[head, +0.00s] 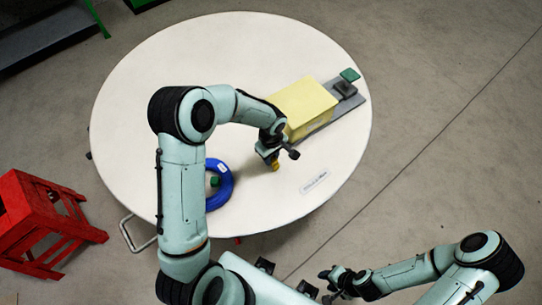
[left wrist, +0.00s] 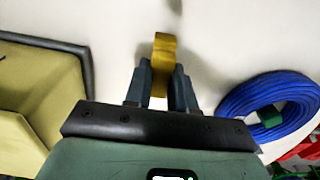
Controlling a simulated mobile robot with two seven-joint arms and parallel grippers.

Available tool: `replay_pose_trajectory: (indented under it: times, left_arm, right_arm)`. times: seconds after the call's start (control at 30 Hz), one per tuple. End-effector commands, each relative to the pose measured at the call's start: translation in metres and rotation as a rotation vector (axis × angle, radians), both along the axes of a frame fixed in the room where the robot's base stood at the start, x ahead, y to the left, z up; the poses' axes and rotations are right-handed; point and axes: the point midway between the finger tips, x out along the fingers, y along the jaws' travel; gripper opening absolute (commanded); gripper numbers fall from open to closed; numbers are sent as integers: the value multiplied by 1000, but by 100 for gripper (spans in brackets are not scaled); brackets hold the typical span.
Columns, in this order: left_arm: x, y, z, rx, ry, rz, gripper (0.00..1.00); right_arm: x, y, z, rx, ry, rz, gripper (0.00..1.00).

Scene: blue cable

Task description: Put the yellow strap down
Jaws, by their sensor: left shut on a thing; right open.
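The yellow strap (left wrist: 164,55) is a small yellow band between the fingers of my left gripper (left wrist: 160,85) in the left wrist view. In the head view the strap (head: 275,166) shows as a small yellow bit below my left gripper (head: 271,160), over the round white table (head: 150,75). My left gripper is shut on the strap. I cannot tell whether the strap touches the table. My right gripper (head: 328,283) is open and empty, away from the table at the lower right.
A blue cable coil (head: 222,190) with a green piece lies to the left of my left gripper. A yellow box (head: 303,105) on a grey base stands to the upper right. A white label (head: 315,183) lies near the edge. A red stool (head: 35,220) stands at left.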

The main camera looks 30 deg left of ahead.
Motion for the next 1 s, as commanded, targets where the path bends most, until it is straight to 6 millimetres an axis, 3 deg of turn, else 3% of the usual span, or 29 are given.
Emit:
replay_pose_trajectory:
  times: [0.43,0.47,0.53,0.87,1.0]
  left_arm:
    - [0,0,-10,1,-1,1,0]
    - [0,0,-10,1,-1,1,28]
    - [0,0,-9,1,-1,1,50]
    - [1,0,-7,-1,-2,1,50]
    - [2,0,7,1,-6,1,50]
  right_arm:
    - [-3,0,-4,0,3,0,43]
    - [-3,0,-5,0,3,0,43]
    - [-3,0,-4,0,3,0,43]
    - [-1,0,-1,0,1,0,43]
    - [1,0,1,0,-1,0,43]
